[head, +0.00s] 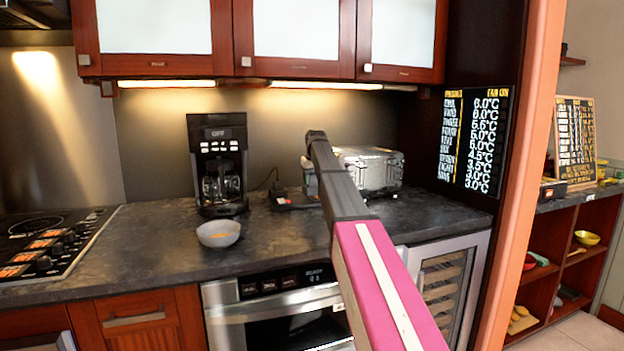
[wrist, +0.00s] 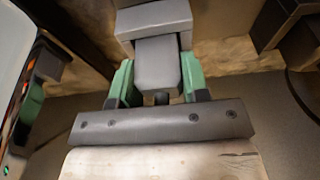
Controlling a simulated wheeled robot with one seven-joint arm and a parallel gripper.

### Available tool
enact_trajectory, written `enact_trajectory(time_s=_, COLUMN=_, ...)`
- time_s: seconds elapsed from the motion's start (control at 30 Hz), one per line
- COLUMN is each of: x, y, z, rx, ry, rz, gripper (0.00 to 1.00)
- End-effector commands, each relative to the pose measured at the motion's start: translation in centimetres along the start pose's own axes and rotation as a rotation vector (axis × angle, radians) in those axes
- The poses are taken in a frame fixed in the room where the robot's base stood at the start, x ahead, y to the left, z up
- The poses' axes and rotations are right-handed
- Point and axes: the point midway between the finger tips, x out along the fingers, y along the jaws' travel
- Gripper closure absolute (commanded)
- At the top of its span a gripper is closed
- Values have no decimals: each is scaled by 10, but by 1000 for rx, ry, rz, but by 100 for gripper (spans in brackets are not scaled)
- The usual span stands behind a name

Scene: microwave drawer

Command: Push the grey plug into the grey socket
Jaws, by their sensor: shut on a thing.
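In the wrist view my gripper (wrist: 157,88) has its two green fingers closed on the sides of the grey plug (wrist: 157,65). A wider grey block (wrist: 155,22), apparently the grey socket, lies straight beyond the plug and in line with it. The plug's far end meets or overlaps the block's near edge in the picture. I cannot tell whether it touches or is inside. In the head view my arm covers the gripper and the plug, and I cannot make out the socket there.
A coffee maker (head: 219,165) and a grey bowl (head: 219,234) stand on the dark counter (head: 150,235). A silver appliance (head: 370,170) sits behind my arm. A small dark item (head: 290,199) lies left of the arm. A dark object (wrist: 290,25) shows at the wrist view's upper right.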

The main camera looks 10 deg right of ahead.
Motion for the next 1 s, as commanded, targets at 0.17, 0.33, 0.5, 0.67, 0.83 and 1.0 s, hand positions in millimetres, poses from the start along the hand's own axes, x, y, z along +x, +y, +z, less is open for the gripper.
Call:
enact_trajectory(time_s=0.17, x=4, y=0, z=1, rx=0, ry=0, rz=0, gripper=82)
enact_trajectory(time_s=0.33, x=7, y=0, z=2, rx=0, ry=0, rz=0, gripper=82)
enact_trajectory(time_s=0.5, x=8, y=0, z=2, rx=0, ry=0, rz=1, gripper=28)
enact_trajectory(time_s=0.67, x=8, y=1, z=2, rx=0, ry=-1, rz=2, gripper=28)
enact_trajectory(time_s=0.83, x=3, y=1, z=2, rx=0, ry=0, rz=2, gripper=28)
enact_trajectory(time_s=1.0, x=-22, y=0, z=2, rx=0, ry=2, rz=1, gripper=28)
